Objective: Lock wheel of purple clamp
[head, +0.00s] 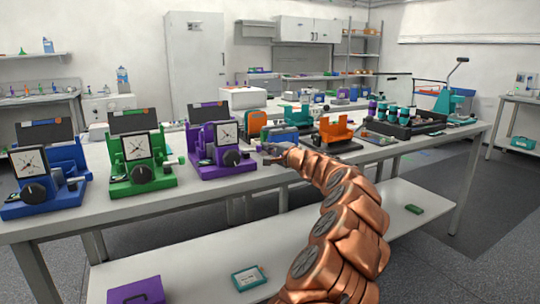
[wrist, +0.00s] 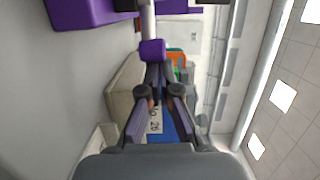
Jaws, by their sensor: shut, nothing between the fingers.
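The purple clamp (head: 206,167) stands on the long table, with a white dial on its front face. My gripper (head: 268,153) is just right of the clamp. In the wrist view, my gripper (wrist: 160,72) has its fingers together and empty. A purple knob (wrist: 152,50) on a pale shaft lies right beyond the fingertips; I cannot tell whether they touch. Part of a purple body (wrist: 85,12) shows at the upper left there.
A green clamp (head: 140,176) and a blue clamp (head: 40,195) stand to the left. An orange device (head: 337,130) and a black tray (head: 400,126) are to the right. Behind is a white box (head: 243,97). The lower shelf (head: 190,262) holds a purple box (head: 137,291).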

